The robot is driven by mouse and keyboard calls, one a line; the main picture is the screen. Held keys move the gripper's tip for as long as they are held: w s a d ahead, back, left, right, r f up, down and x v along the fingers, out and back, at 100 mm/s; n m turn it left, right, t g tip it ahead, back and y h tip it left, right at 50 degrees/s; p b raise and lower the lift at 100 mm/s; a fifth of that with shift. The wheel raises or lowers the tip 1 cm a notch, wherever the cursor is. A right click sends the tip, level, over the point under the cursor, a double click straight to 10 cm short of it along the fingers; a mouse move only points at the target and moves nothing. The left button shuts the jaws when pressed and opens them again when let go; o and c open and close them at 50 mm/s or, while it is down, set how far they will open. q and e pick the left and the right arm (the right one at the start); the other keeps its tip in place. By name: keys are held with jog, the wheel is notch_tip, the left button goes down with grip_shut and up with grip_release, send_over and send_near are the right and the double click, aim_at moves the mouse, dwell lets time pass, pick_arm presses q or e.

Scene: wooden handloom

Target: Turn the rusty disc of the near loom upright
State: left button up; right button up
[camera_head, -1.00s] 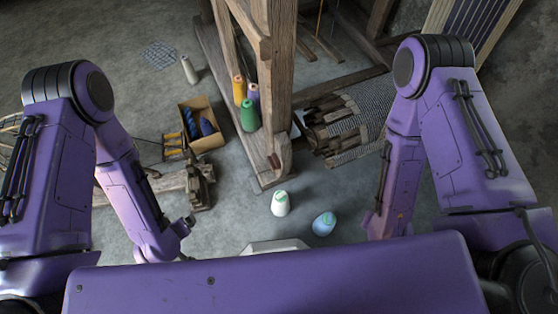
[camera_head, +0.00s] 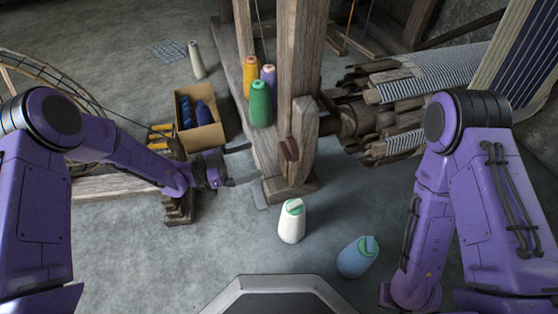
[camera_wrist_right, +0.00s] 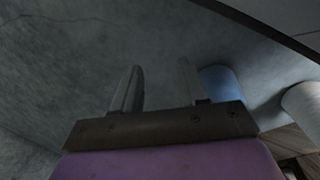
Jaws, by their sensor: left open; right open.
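The wooden loom post (camera_head: 300,75) stands at the centre of the head view. A small rust-brown piece (camera_head: 289,149) sits low on its front; I cannot tell whether this is the disc or how it is turned. No other rusty disc shows clearly. My left gripper (camera_head: 246,165) is open and empty, just left of the post's foot, its fingers pointing right, apart from the brown piece in the picture. My right gripper (camera_wrist_right: 160,70) is open and empty in the right wrist view, with bare floor between and beyond its fingers. Its fingers do not show in the head view.
Orange, purple and green cones (camera_head: 261,103) stand on the loom's base beam. A cardboard box (camera_head: 210,135) is at left. A striped cloth roll (camera_head: 430,75) is at right.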

aim_at(288, 150)
pick_arm(q)
jog(key=b+x, duration=0.3)
jog(key=x, duration=0.6)
jog(key=shift+d, duration=0.15)
pick_arm(e)
jog(key=s, duration=0.1)
jog(key=s+f+n+g, duration=0.1)
jog(key=s+d+n+g, duration=0.1)
jog(key=shift+d+f, duration=0.1)
jog(key=shift+f, duration=0.15)
pick_arm(q)
jog(key=c, duration=0.9)
